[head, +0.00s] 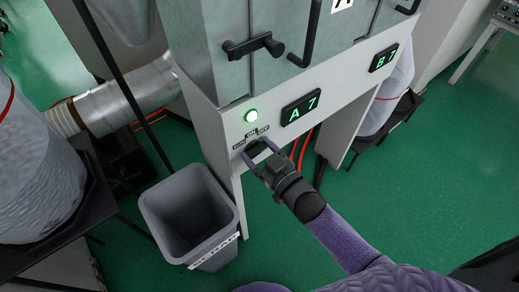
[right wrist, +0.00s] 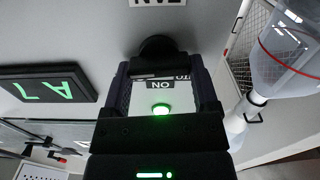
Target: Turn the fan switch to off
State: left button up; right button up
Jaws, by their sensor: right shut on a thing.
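The fan switch, a dark round knob (head: 256,147), sits on the pale panel below the labels AUTO, ON and OFF. In the right wrist view the knob (right wrist: 157,47) shows at the fingertips, partly hidden. My right gripper (head: 258,151) has one finger on each side of the knob and is shut on it; the fingers also show in the right wrist view (right wrist: 160,64). I cannot tell which label the knob points at. A green lamp (head: 251,116) is lit above the labels. It also shows between the fingers in the wrist view (right wrist: 161,108). My left gripper is not in view.
A grey bin (head: 190,210) stands on the green floor left of the panel. Displays A7 (head: 300,107) and B7 (head: 383,57) are on the panel's right. A black handle (head: 253,46) juts out above. Red hoses hang below the panel.

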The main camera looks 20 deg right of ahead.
jog(key=n, duration=0.3)
jog(key=shift+a, duration=0.1)
jog(key=n, duration=0.4)
jog(key=shift+s+f, duration=0.1)
jog(key=shift+f, duration=0.05)
jog(key=shift+n, duration=0.3)
jog(key=o, duration=1.1)
